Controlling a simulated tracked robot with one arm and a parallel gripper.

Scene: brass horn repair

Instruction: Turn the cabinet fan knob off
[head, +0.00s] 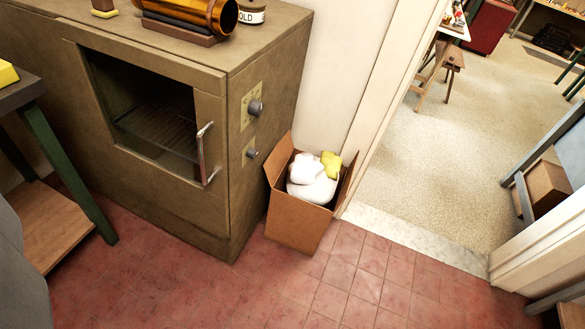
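The olive-brown cabinet (140,195) stands at the left, with a glass-fronted door (150,110) and a wire rack visible inside. On the panel to the right of the door are two dark knobs. The upper knob (255,107) is larger and sits on a pale yellow plate with fine markings. The lower knob (251,154) is smaller and sits on a smaller plate. Labels and knob settings are too small to read, so I cannot tell which one is the fan knob. My gripper is not in view.
An open cardboard box (297,222) with white and yellow contents stands on the floor against the cabinet's right side. Red floor tiles (290,290) are clear in front. A doorway with a pale sill (420,240) opens at right. A green-legged table (65,175) stands at left.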

